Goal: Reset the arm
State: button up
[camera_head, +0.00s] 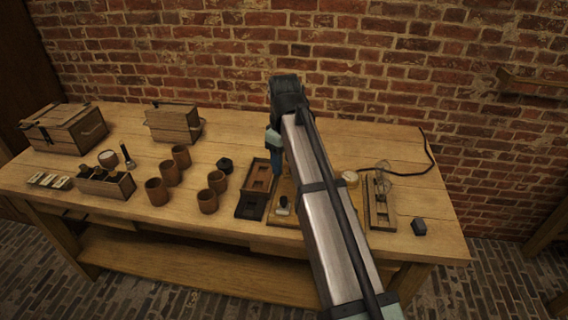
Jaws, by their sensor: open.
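My arm reaches from the lower right up over the wooden workbench (245,128). My gripper (276,175) hangs at its far end, just above the right-middle part of the bench. Its fingers are mostly hidden behind the arm and too small to see clearly, and I see nothing held in them. Below and beside it are a dark wooden frame-like tray (256,183) on the left and a light wooden board (283,217) partly covered by my arm.
Several brown jars (157,191) stand left of centre. Two wooden boxes (174,122) (66,128) stand at the back left. A divided crate (105,184) is at the front left. A brick wall (200,50) rises behind the bench.

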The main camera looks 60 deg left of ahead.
dwell(0.4)
jog(key=w+d+f+m+g+h, duration=0.1)
jog(key=w+d+f+m, duration=0.3)
jog(key=d+f, duration=1.05)
jog(key=w+d+f+m+g+h, duration=0.1)
jog(key=w+d+f+m, duration=0.3)
jog(key=d+f, duration=1)
jog(key=w+d+f+m+g+h, duration=0.1)
jog(key=w+d+f+m, duration=0.35)
jog(key=d+f, duration=1)
jog(key=s+d+f+m+g+y, duration=0.15)
jog(key=s+d+f, duration=0.25)
jog(key=d, duration=0.6)
jog(key=s+d+f+m+g, duration=0.1)
jog(key=s+d+f+m, duration=0.2)
jog(key=d, duration=0.6)
jog(key=s+d+f+m, duration=0.2)
jog(key=s+d+f, duration=0.2)
jog(key=s, duration=0.3)
jog(key=s+d+f+m+g+y, duration=0.1)
jog(key=s+d+f+m, duration=0.1)
jog(key=s+d+f, duration=0.3)
jog(key=s, duration=0.2)
jog(key=shift+s+d+m, duration=0.3)
jog(key=shift+s+d, duration=0.05)
jog(key=shift+s, duration=0.05)
jog(key=shift+o, duration=0.4)
jog(key=shift+y, duration=0.25)
